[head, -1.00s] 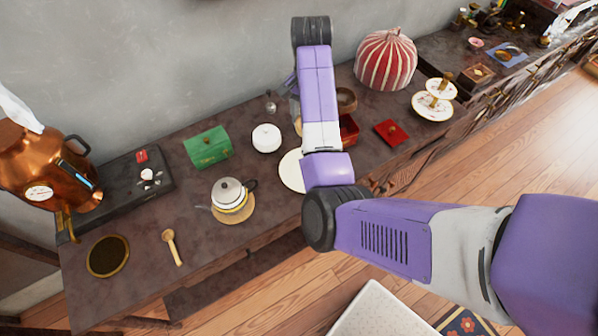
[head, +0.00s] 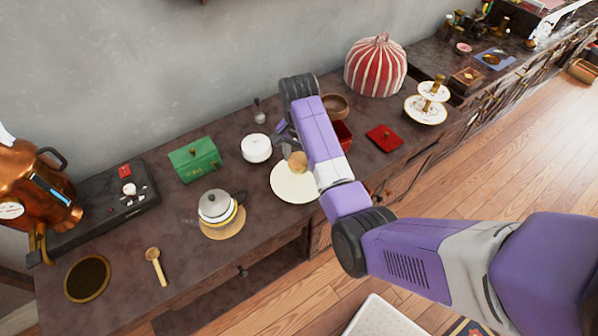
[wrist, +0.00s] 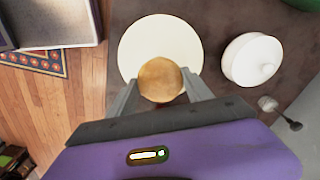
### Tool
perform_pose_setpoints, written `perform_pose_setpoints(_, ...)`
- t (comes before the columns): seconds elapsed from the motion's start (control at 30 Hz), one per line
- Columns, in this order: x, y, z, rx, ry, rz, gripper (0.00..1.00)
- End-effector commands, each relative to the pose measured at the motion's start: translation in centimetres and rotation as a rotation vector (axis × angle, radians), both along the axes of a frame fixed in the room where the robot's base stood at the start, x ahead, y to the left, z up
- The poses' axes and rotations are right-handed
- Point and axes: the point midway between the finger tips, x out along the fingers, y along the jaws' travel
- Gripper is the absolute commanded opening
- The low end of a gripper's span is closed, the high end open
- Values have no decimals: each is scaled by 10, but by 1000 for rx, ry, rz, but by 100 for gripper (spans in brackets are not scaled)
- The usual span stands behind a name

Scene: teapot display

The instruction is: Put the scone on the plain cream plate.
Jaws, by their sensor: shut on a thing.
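The scone (wrist: 162,79) is round and golden brown, held between the two fingers of my gripper (wrist: 163,86) in the wrist view. In the head view the scone (head: 297,162) shows beside my arm, over the back right part of the plain cream plate (head: 289,187). In the wrist view the plate (wrist: 150,42) lies beyond the scone, which overlaps its near edge. I cannot tell how high the scone is above the plate. My gripper (head: 289,146) is partly hidden by my arm in the head view.
A white lidded pot (head: 256,148) stands close left of the plate. A white teapot (head: 216,207) on a round mat and a green box (head: 195,160) are further left. A wooden bowl (head: 334,107), a red box (head: 342,137) and its red lid (head: 384,138) are right.

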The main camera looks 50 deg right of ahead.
Motion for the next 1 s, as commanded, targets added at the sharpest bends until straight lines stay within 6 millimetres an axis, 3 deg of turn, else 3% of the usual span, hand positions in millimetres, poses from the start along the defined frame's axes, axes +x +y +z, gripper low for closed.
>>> perform_pose_setpoints(0.5,0,0,-58,1,0,0,0)
perform_pose_setpoints(0.93,0,0,-66,-1,-1,0,0)
perform_pose_setpoints(0.97,0,0,-66,-1,-1,0,60)
perform_pose_setpoints(1.0,0,0,-65,-1,-1,0,68)
